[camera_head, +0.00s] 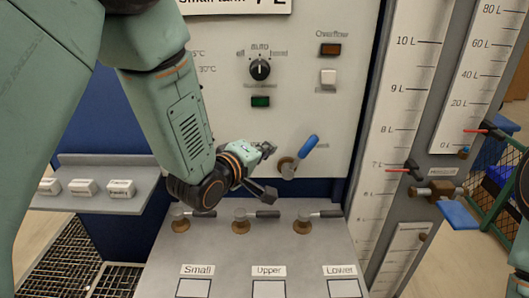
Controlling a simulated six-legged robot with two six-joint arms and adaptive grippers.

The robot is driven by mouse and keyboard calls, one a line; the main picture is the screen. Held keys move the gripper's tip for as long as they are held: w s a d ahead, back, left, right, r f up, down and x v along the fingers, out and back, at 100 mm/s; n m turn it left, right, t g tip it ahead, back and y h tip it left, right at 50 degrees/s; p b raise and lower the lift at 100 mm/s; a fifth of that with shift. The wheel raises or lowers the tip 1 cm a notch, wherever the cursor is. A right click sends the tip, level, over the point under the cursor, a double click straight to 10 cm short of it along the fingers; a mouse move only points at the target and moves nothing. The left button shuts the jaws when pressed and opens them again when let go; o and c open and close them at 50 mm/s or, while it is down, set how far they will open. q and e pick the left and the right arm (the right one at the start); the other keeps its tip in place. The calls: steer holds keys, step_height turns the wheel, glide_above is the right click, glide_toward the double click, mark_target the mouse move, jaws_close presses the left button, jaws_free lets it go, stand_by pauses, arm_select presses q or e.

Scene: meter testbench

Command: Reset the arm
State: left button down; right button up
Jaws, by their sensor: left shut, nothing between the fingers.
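My left arm comes in from the upper left. Its gripper (268,170) is shut and empty, in front of the lower part of the white control panel (215,60). It is just left of a valve with a blue lever (307,146), with a small gap seen between them. Part of my right arm shows at the right edge, but its gripper is out of view.
Below is a grey bench (235,262) with several valves and labels Small, Upper and Lower. The panel has a black knob (260,69). Tall scales (405,90) with red pointers stand right. A shelf (100,190) is left.

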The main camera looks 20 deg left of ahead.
arm_select(q)
steer(key=shift+s+r, duration=0.1)
steer(key=shift+s, duration=0.15)
steer(key=s+a+f+m+g+y, duration=0.1)
steer(key=s+f+g, duration=0.1)
steer(key=s+f, duration=0.4)
steer(key=s+a+f+m+g+y, duration=0.1)
steer(key=s+f+m+g, duration=0.1)
steer(key=s+f, duration=0.4)
steer(key=s+a+f+m+g+y, duration=0.1)
steer(key=s+a+f+m+g, duration=0.1)
steer(key=s+f, duration=0.4)
step_height(320, 180, down, 6)
steer(key=shift+a+r+g, duration=0.1)
steer(key=shift+g, duration=0.8)
steer(key=s+a+f+m+g, duration=0.1)
steer(key=s+f+m+g, duration=0.25)
steer(key=s, duration=0.75)
steer(key=s+a+f+m+g, duration=0.15)
steer(key=s+f+g, duration=0.3)
steer(key=s, duration=0.65)
step_height(320, 180, down, 17)
steer(key=t+y+b, duration=0.1)
steer(key=b, duration=1.6)
steer(key=shift+d, duration=0.15)
